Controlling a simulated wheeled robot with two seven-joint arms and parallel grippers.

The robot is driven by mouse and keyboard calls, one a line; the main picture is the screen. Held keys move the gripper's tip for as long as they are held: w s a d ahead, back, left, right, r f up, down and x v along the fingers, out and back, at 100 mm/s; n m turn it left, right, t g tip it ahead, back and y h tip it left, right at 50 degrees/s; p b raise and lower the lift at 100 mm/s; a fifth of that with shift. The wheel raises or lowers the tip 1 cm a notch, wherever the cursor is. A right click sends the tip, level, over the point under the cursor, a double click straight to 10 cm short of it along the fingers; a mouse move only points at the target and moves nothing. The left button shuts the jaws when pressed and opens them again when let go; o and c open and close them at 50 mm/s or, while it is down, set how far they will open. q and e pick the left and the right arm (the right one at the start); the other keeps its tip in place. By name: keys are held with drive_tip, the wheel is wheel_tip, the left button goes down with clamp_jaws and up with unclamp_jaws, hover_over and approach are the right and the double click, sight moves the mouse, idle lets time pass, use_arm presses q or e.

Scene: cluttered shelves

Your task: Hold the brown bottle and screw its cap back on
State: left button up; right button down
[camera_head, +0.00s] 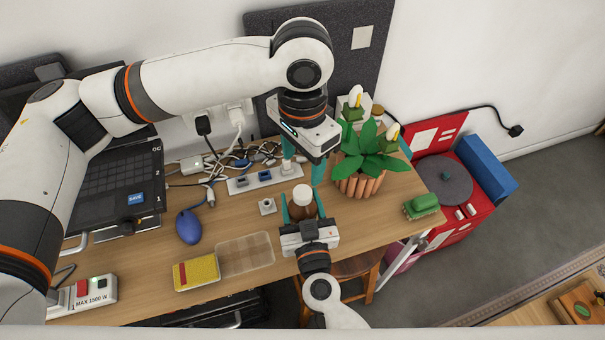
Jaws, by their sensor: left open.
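The brown bottle (300,212) stands upright near the front of the wooden table, with a round white cap (303,194) at its top. From above I cannot tell whether the cap is screwed down or only resting there. My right gripper (302,208) comes from the front, its teal fingers on either side of the bottle, and appears shut on it. My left gripper (303,167) points down just behind and above the cap in the picture. Its teal fingers are apart with nothing between them. The bottle's lower part is hidden by the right gripper.
A potted plant (368,160) stands close right of the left gripper. A power strip (262,180) with cables lies behind. A clear tray (245,254), yellow sponge-like block (196,272), blue mouse (189,227) and laptop (115,185) are left. A green brush-like object (421,206) is right.

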use_arm(q)
drive_tip(key=shift+r, duration=1.45)
use_arm(e)
drive_tip(key=shift+c, duration=2.1)
unclamp_jaws()
use_arm(q)
drive_tip(key=shift+f+b, duration=0.55)
use_arm(e)
drive_tip(key=s+d, duration=0.2)
drive_tip(key=s, duration=0.9)
drive_tip(key=shift+s+d, duration=0.2)
drive_tip(key=shift+s, duration=0.2)
